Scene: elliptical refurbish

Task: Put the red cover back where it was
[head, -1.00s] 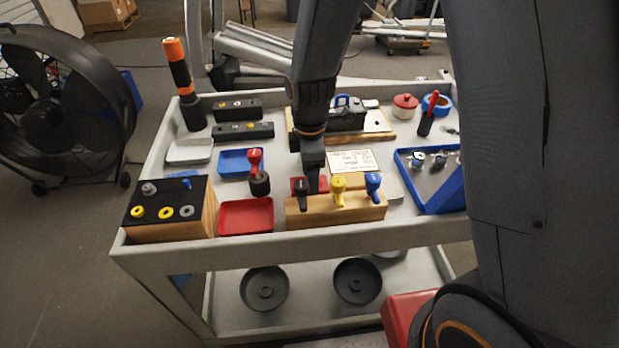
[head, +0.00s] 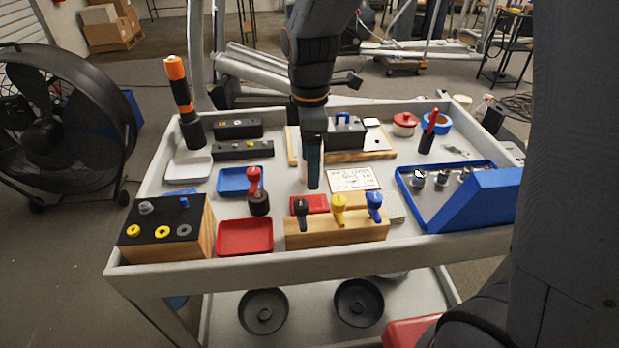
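A flat red piece (head: 316,204), which may be the red cover, lies on the cart top behind the wooden block (head: 345,229) with black, yellow and blue handled tools. The block and tools partly hide its front. My gripper (head: 312,186) points down just behind and above the red piece and looks apart from it. Its fingers are seen nearly edge-on, so their opening is hidden, and I see nothing red between them. A small jar with a red lid (head: 404,119) stands at the back right.
A red tray (head: 245,237), a blue tray (head: 245,181) and a red-handled tool in a dark holder (head: 257,194) are to the left. A white card (head: 354,178) lies right of my gripper. A blue-edged tray with a blue wedge (head: 480,200) fills the right side.

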